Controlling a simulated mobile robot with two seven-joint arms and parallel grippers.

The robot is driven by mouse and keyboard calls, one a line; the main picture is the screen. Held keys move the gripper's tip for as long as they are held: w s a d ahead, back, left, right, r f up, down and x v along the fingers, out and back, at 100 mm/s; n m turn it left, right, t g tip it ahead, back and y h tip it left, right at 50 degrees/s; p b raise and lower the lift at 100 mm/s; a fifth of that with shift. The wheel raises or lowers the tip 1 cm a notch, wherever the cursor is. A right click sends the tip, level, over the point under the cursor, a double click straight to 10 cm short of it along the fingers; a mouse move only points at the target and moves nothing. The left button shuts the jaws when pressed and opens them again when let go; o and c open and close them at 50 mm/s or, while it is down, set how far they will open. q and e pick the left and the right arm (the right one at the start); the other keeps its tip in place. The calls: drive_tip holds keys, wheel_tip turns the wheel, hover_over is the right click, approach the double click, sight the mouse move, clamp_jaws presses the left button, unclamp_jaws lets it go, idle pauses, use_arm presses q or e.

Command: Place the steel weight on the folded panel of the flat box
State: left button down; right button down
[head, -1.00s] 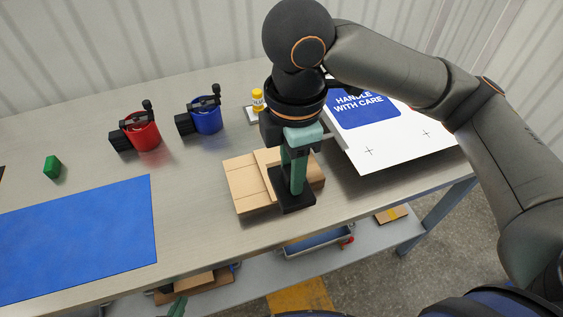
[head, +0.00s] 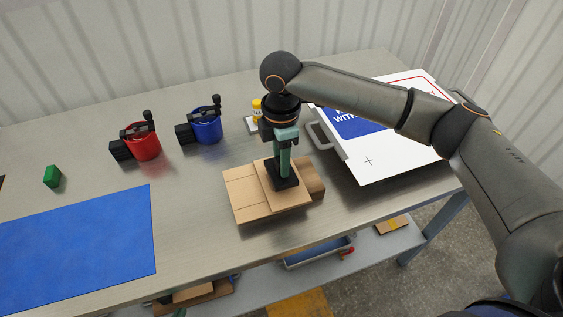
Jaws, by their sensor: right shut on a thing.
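The flat cardboard box (head: 243,194) lies on the bench, with a lighter folded panel (head: 288,200) across its right part. The dark steel weight (head: 287,182) is upright over the panel's upper right part, with its base at or just above the surface; I cannot tell if it bears on it. My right gripper (head: 284,160) points down from above, its green fingers shut on the weight's upper part. The fingers and wrist hide the top of the weight. Only a green tip of my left gripper (head: 180,313) shows at the bottom edge; its opening cannot be seen.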

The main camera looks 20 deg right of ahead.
drive_tip(key=shift+f, duration=0.75)
drive_tip(key=c, duration=0.5)
unclamp_jaws()
drive_tip(key=shift+f, duration=0.1)
wheel_tip(320, 180, up, 12)
drive_tip(key=shift+s, duration=0.15)
